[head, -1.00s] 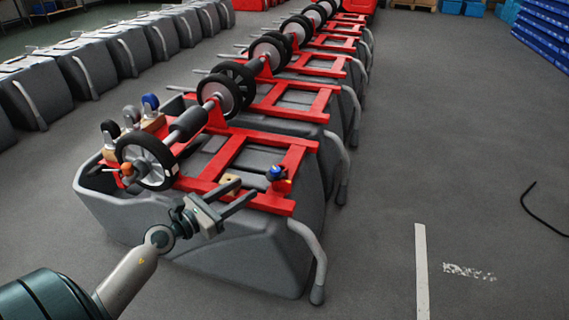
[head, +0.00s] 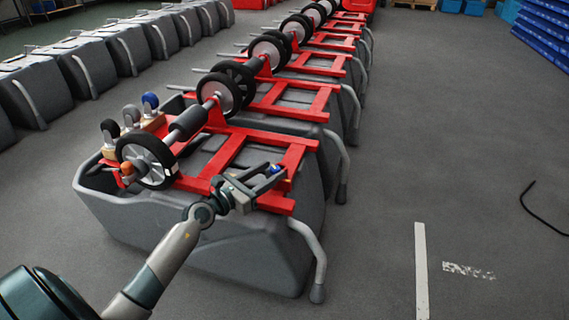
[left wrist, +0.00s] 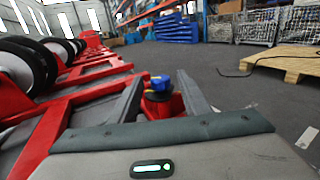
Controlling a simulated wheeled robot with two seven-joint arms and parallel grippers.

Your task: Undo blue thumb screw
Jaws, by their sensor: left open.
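The blue thumb screw (head: 275,168) sits on a red bracket at the near right corner of the nearest red frame (head: 232,152). In the left wrist view the screw's blue head (left wrist: 160,82) shows on its red mount (left wrist: 160,105), between my two fingers. My left gripper (head: 269,171) is open, with its fingers reaching along either side of the screw. A gap shows between the screw and the fingers in the left wrist view. My left gripper partly covers the mount in the head view. My right gripper is out of sight.
The frame lies on a grey tank (head: 235,245) with a bent grey handle (head: 312,255). A wheel (head: 148,162) and several casters stand at its left. More tanks run in a row behind.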

